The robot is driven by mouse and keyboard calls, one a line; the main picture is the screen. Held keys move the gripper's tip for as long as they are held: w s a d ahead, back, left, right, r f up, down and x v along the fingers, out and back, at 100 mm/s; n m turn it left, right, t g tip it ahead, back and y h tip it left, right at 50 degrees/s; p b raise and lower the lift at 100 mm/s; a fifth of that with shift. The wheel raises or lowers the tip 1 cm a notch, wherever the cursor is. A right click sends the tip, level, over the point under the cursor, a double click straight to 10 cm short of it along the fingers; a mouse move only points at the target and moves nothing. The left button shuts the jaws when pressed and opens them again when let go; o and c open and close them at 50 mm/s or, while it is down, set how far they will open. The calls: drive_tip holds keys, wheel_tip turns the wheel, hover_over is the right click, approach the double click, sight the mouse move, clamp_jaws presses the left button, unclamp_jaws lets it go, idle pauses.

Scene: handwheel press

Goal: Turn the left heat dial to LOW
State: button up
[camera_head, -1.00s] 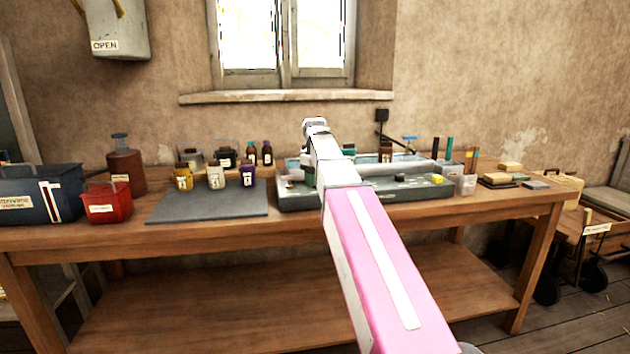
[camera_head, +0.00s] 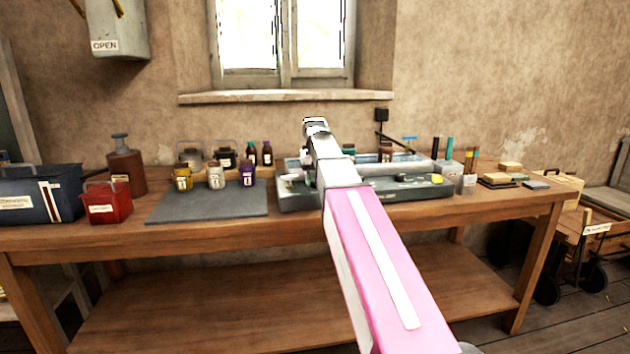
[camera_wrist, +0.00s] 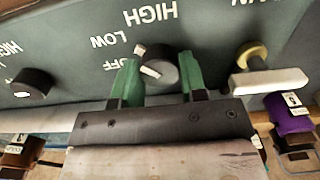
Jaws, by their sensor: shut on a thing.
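My gripper (camera_wrist: 158,76) is shut on this dial, one green finger on each side. A second black dial (camera_wrist: 31,86) is at the left of the wrist view, apart from my gripper. In the head view my arm hides the held dial and the fingers.
The grey-green machine (camera_head: 400,192) stands on the wooden bench (camera_head: 240,230). A white lever (camera_wrist: 270,81) and a purple jar (camera_wrist: 290,112) are close to my gripper's right in the wrist view. A dark mat (camera_head: 205,207), a red box (camera_head: 107,205) and several jars are to the left.

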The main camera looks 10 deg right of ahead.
idle(0.4)
drive_tip(key=o, duration=0.9)
wheel_tip(320, 180, up, 8)
drive_tip(key=shift+f, duration=0.25)
drive_tip(key=shift+s, duration=0.1)
